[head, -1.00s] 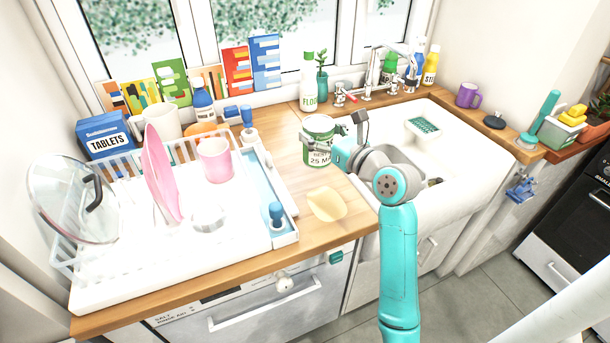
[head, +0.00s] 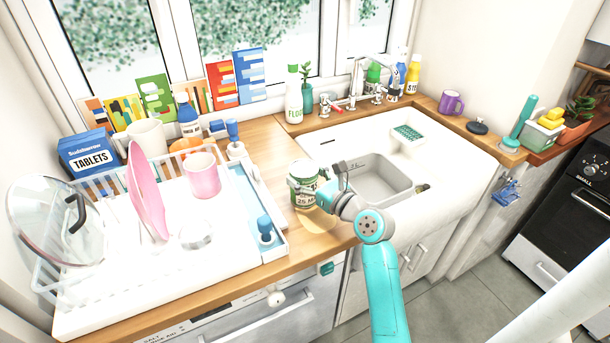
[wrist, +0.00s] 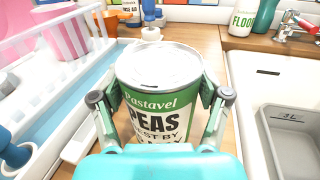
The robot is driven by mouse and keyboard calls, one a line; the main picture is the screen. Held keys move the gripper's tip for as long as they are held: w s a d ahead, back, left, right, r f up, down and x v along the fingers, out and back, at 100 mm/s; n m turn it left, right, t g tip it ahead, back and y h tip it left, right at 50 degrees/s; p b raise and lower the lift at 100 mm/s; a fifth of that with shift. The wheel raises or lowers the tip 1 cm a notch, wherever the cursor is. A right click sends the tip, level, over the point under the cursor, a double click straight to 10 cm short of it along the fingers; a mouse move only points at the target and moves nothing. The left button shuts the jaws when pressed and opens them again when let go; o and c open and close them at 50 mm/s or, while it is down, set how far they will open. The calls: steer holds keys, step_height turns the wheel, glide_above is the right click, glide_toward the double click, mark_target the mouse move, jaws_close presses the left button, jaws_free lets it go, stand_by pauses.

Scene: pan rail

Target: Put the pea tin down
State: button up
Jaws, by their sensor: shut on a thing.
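The pea tin (head: 304,192) is a green and white can, its label reading "PEAS" in the wrist view (wrist: 160,102). It is upright, over the strip of wooden worktop between the dish rack and the sink. In the wrist view my gripper (wrist: 160,97) has one finger on each side of the tin. The tin's base is hidden in the wrist view, and I cannot tell whether it touches the wood. A pale yellow patch (head: 319,222) shows on the worktop just in front of the tin.
The white dish rack (head: 110,290) with a pink plate, pink mug and glass lid is at left. The blue tray (head: 238,205) edges the worktop strip. The white sink (head: 440,150) is at right. Bare wood (head: 262,140) lies behind the tin.

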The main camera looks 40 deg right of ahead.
steer(key=shift+f, duration=0.15)
steer(key=o, duration=1.7)
steer(key=shift+o, duration=0.2)
steer(key=shift+s, duration=0.2)
steer(key=s, duration=1.1)
steer(key=shift+s+a, duration=0.1)
steer(key=shift+s, duration=0.1)
steer(key=shift+w+a+f, duration=0.1)
steer(key=shift+w+f, duration=0.2)
steer(key=shift+f, duration=0.3)
steer(key=shift+w+a+f, duration=0.1)
steer(key=shift+w+f, duration=0.2)
steer(key=shift+f, duration=0.3)
steer(key=shift+w+d, duration=0.1)
steer(key=shift+w, duration=0.15)
steer(key=shift+w+d, duration=0.2)
steer(key=shift+w, duration=4.95)
